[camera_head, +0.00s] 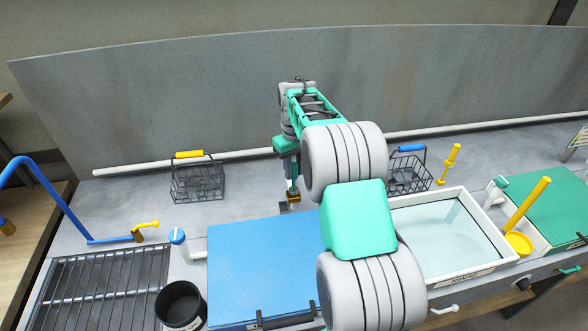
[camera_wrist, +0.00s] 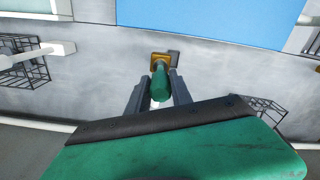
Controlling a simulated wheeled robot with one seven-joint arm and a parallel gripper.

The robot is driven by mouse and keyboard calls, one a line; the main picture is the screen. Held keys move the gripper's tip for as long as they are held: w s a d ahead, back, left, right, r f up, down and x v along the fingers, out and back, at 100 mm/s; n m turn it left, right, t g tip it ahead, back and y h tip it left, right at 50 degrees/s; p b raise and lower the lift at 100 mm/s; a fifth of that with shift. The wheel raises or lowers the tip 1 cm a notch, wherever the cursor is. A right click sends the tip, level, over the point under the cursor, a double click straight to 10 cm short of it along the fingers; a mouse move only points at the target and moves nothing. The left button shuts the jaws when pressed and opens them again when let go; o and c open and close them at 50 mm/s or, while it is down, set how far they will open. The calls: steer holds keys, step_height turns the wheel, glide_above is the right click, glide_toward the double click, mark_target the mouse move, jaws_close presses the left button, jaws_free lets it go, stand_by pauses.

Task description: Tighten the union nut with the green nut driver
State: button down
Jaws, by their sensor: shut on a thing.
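My gripper (camera_wrist: 159,90) is shut on a green nut driver (camera_wrist: 160,84), which lies between its two grey fingers in the wrist view. At the far end of the driver is a brass-yellow part (camera_wrist: 158,56), likely the union nut, beside a small grey block (camera_wrist: 173,56). The driver's end overlaps the brass part in this view; I cannot tell whether it is seated on it. In the head view my gripper (camera_head: 292,184) points down over the brass part (camera_head: 293,197) behind the blue panel, and the driver is mostly hidden there.
Wire baskets (camera_head: 197,182) (camera_head: 407,174) stand on either side of my arm. A blue panel (camera_head: 262,262) lies in front, with a water-filled white tub (camera_head: 458,278) to its right. A slatted rack (camera_head: 100,290) and black bin (camera_head: 181,306) are at left. A white pipe runs along the back wall.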

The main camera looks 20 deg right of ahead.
steer(key=shift+m, duration=0.3)
steer(key=shift+r+p, duration=1.45)
steer(key=shift+r, duration=0.85)
